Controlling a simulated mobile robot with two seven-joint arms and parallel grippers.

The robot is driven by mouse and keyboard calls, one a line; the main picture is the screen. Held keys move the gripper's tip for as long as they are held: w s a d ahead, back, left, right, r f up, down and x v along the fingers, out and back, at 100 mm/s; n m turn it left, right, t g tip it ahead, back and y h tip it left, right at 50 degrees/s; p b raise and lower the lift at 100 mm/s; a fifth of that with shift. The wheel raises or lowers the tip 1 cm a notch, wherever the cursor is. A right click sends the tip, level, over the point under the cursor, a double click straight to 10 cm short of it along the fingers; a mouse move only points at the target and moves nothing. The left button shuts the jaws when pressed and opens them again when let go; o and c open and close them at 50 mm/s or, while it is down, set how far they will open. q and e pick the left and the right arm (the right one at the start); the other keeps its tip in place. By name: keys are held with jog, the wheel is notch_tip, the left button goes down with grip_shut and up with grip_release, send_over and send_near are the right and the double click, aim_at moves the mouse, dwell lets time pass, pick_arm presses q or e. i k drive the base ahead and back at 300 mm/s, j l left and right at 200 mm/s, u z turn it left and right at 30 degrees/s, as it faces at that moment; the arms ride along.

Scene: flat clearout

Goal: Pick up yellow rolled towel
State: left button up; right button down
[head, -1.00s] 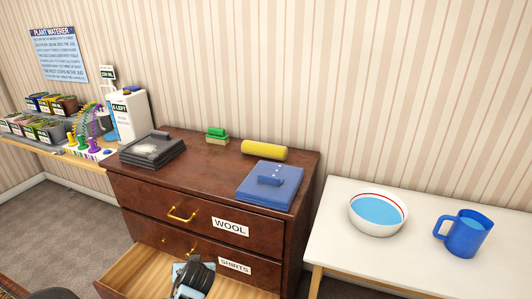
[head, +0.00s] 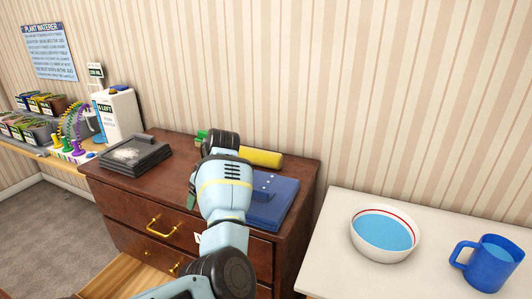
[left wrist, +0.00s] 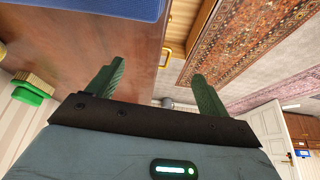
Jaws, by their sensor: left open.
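The yellow rolled towel (head: 262,158) lies at the back of the brown dresser top, near the wall. Its left end is hidden behind my left arm. My left arm reaches up over the dresser in the head view, and its gripper is mostly hidden there. In the left wrist view my left gripper (left wrist: 157,88) is open and empty, with its two green fingers apart over the dresser. My right gripper is not in view.
A folded blue garment (head: 275,203) lies just in front of the towel. A green brush (head: 201,136) and a dark folded garment (head: 136,154) lie to the left. An open drawer (head: 118,277) juts out below. A white table (head: 340,235) holds a bowl (head: 384,232) and blue mug (head: 487,262).

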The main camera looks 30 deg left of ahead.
aim_at(264, 158)
jog(key=i, duration=1.1)
